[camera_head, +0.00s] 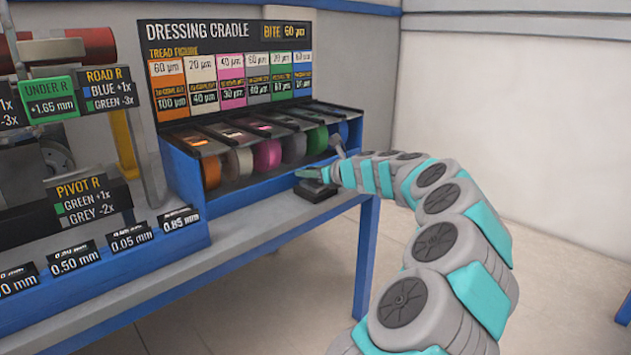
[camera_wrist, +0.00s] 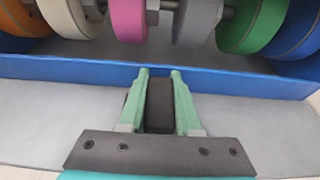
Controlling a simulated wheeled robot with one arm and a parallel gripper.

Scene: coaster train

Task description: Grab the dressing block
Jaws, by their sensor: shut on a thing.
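The dressing block is a small dark block (camera_wrist: 159,105). In the wrist view it sits between the two green fingers of my gripper (camera_wrist: 160,76), which are shut on its sides. In the head view a dark block (camera_head: 316,191) shows on the grey shelf at the end of my arm, just in front of the blue wheel trough. My gripper (camera_head: 322,177) is small there and partly hidden, so I cannot tell whether the block is lifted or resting on the shelf.
The blue trough (camera_wrist: 75,53) holds several coloured wheels, with pink (camera_wrist: 128,18) and grey (camera_wrist: 197,20) nearest the fingers. The dressing cradle board (camera_head: 232,65) stands behind it. A rack with labels (camera_head: 88,200) is at the left. The grey shelf (camera_wrist: 257,120) beside the block is bare.

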